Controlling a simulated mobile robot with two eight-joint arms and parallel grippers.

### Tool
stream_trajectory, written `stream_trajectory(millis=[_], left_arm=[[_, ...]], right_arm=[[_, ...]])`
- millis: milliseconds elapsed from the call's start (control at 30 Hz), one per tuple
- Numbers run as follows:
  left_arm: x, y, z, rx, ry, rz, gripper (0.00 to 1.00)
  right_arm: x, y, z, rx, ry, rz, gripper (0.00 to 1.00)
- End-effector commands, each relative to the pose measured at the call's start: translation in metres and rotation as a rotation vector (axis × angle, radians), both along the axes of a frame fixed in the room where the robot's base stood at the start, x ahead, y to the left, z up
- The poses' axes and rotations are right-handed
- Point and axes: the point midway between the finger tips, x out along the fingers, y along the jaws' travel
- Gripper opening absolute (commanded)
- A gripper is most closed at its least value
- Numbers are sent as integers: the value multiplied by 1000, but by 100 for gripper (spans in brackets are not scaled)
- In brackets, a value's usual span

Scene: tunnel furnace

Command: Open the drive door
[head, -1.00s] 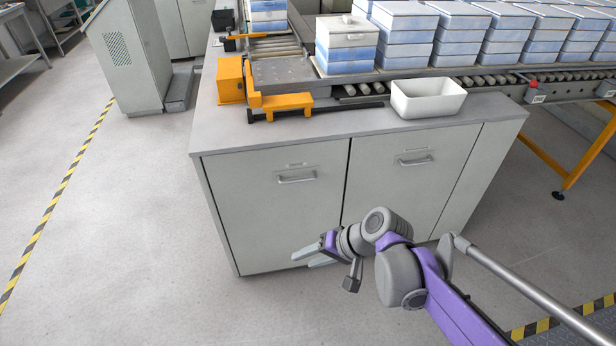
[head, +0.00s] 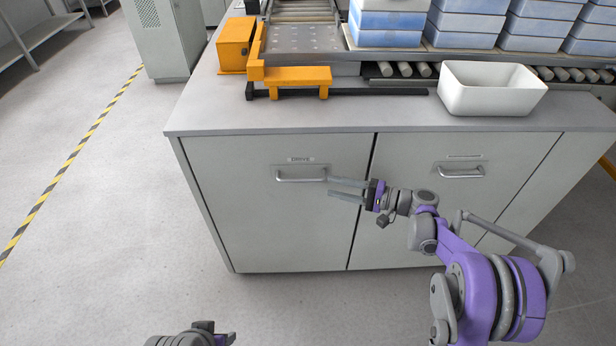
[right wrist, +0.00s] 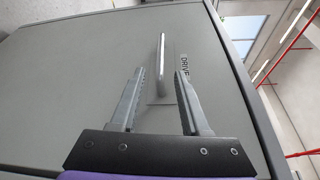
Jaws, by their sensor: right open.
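The drive door (head: 265,225) is the left grey cabinet front and is shut. Its bar handle (head: 300,179) sits near the top under a small label. My right gripper (head: 330,187) is open and empty at the right end of the handle. In the right wrist view the handle (right wrist: 162,52) stands between the lines of the two open fingers (right wrist: 160,74), around their tips; contact cannot be told. The DRIVE label (right wrist: 186,65) is beside it. Part of my left gripper (head: 222,338) shows at the bottom edge; its jaws are unclear.
A second grey door (head: 440,215) with its own handle (head: 462,171) is to the right. A white bin (head: 490,90) and an orange bracket (head: 298,78) are on the countertop (head: 350,120). The floor (head: 120,220) left of the cabinet is clear.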

Motion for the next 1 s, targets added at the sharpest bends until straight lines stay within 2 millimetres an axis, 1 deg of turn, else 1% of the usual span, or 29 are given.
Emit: stream_trajectory(millis=[167,400,500,700,1000], left_arm=[[0,0,-5,0,1,0,50],[2,0,-13,0,3,0,50],[2,0,-15,0,4,0,50],[3,0,-17,0,4,0,50],[3,0,-17,0,4,0,50]], right_arm=[[8,25,-2,0,0,5,46],[26,68,-6,-1,1,4,46],[32,81,-7,-1,1,4,46],[38,96,-7,-1,1,2,46],[39,97,-7,-2,1,0,46]])
